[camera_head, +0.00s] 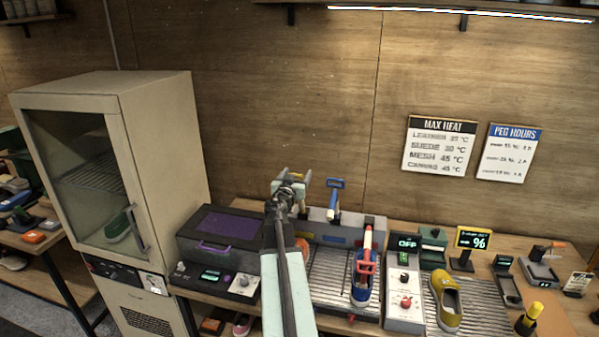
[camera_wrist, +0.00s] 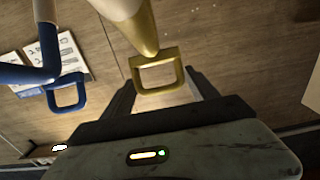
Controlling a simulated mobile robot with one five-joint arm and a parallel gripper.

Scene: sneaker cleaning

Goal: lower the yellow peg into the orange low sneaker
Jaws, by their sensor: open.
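The yellow peg shows in the wrist view as a gold square loop handle (camera_wrist: 157,57) on a gold and white shaft. Its loop lies between the two fingers of my gripper (camera_wrist: 161,88), which stand apart on either side of it. In the head view my gripper (camera_head: 292,182) is open above the back of the bench, at the left end of the grey rack. The peg's lower end is hidden there by my arm. A small orange patch (camera_head: 303,247) shows beside my arm; I cannot tell whether it is the orange low sneaker, most of which may be hidden.
A blue peg (camera_head: 335,196) stands upright in the grey rack (camera_head: 372,228), close to my gripper. A blue sneaker (camera_head: 361,290) with a red peg (camera_head: 367,250) and a yellow shoe (camera_head: 449,305) stand to the right. A tall cabinet (camera_head: 165,150) is left.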

